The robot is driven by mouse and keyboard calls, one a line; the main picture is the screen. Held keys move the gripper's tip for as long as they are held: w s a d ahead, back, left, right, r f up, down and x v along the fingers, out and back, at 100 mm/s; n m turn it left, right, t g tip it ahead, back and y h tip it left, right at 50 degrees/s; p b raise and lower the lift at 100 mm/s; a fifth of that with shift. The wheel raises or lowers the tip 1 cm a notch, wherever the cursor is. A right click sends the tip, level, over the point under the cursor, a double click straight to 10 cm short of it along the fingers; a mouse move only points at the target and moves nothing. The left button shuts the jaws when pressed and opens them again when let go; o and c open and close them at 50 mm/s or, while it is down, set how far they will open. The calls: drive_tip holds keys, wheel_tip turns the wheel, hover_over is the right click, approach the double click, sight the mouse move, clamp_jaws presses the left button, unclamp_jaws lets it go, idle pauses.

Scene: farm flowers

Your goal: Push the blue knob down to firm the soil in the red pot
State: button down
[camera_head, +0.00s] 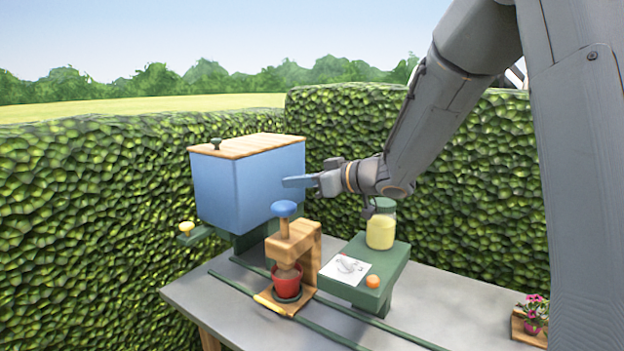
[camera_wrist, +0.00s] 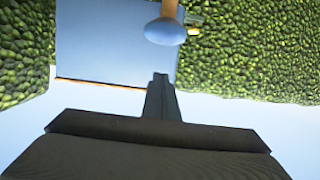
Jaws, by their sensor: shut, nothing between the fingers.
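The blue knob (camera_head: 284,209) tops a wooden press (camera_head: 303,250) on the grey table, and its plunger stands over the red pot (camera_head: 287,278). The red pot sits on the wooden base below. My gripper (camera_head: 285,182) is shut and empty, its fingers pointing left, a little above the knob and in front of the blue box. In the wrist view the blue knob (camera_wrist: 165,32) appears just beyond the shut fingertips (camera_wrist: 160,76). A gap shows between the fingers and the knob. The soil in the pot is hard to make out.
A blue box (camera_head: 245,185) with a wooden lid stands behind the press. A green stand (camera_head: 375,270) at right carries a jar (camera_head: 381,225), a picture card and an orange button. Green rails (camera_head: 330,332) cross the table. A potted flower (camera_head: 533,315) stands far right.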

sight(294, 211)
drive_tip(key=f, duration=0.3)
drive_tip(key=shift+w+a+f+p, duration=0.2)
drive_tip(key=shift+a+f+p, duration=0.1)
drive_tip(key=shift+f, duration=0.35)
drive_tip(key=shift+f+b, duration=0.6)
drive_tip(key=shift+f, duration=2.05)
drive_tip(key=shift+s, duration=0.1)
wheel_tip(294, 211, up, 5)
drive_tip(key=p, duration=0.4)
drive_tip(key=b+v, duration=0.2)
drive_tip(key=v, duration=0.7)
drive_tip(key=shift+s+d, duration=0.2)
drive_tip(key=shift+d, duration=0.2)
